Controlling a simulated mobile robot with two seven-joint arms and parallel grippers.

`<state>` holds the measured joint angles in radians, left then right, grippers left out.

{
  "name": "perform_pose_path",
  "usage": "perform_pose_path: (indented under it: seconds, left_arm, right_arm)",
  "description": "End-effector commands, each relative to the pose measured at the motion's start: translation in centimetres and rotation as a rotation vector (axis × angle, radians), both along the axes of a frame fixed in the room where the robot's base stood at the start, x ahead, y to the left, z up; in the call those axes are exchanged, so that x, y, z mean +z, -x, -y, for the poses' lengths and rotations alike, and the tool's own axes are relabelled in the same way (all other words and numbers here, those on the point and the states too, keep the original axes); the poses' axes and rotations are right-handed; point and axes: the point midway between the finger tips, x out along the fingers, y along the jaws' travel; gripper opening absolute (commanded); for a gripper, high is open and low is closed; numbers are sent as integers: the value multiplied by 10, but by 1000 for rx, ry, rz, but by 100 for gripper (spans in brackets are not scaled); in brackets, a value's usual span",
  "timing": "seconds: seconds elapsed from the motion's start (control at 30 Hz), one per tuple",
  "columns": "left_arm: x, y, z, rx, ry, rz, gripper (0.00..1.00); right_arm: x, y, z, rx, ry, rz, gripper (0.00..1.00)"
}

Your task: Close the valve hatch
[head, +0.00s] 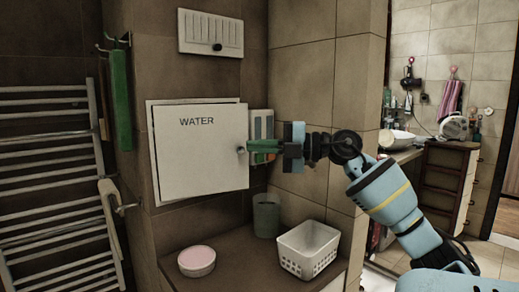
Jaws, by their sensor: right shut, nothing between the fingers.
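The valve hatch (196,160) is a white square door marked "WATER" on the tiled wall, left of the middle. Its door sits slightly off the pale frame (149,130), which shows along the left and top edges, so it looks a little ajar. A small round knob (241,150) is at its right edge. My right gripper (253,150) comes in from the right with its fingers shut and empty. Its tips are close to the knob; I cannot tell whether they touch. The valves behind the door are hidden. My left gripper is not in view.
A white vent panel (210,32) is above the hatch. Below, a ledge holds a white basket (309,249), a grey-green cup (266,215) and a round pink-topped tub (197,262). A towel rail (55,185) is at left. A sink counter (402,152) is behind at right.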

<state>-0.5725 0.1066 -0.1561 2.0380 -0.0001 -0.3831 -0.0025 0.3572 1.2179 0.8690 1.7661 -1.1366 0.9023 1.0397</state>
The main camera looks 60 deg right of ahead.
Motion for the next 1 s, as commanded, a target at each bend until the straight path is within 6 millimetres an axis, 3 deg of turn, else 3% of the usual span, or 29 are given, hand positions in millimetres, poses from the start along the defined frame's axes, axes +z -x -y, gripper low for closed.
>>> perform_pose_path:
  seconds: [0.4, 0.57, 0.8, 1.0]
  left_arm:
    - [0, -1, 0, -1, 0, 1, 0]
    - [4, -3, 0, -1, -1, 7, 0]
    - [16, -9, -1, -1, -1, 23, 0]
    - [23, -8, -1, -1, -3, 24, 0]
  right_arm:
    - [1, 9, -10, 4, -5, 4, 0]
    - [2, 19, -16, 85, -84, 69, 0]
    - [19, 57, -31, 329, -347, 375, 0]
    - [37, 93, -25, 478, -608, 710, 0]
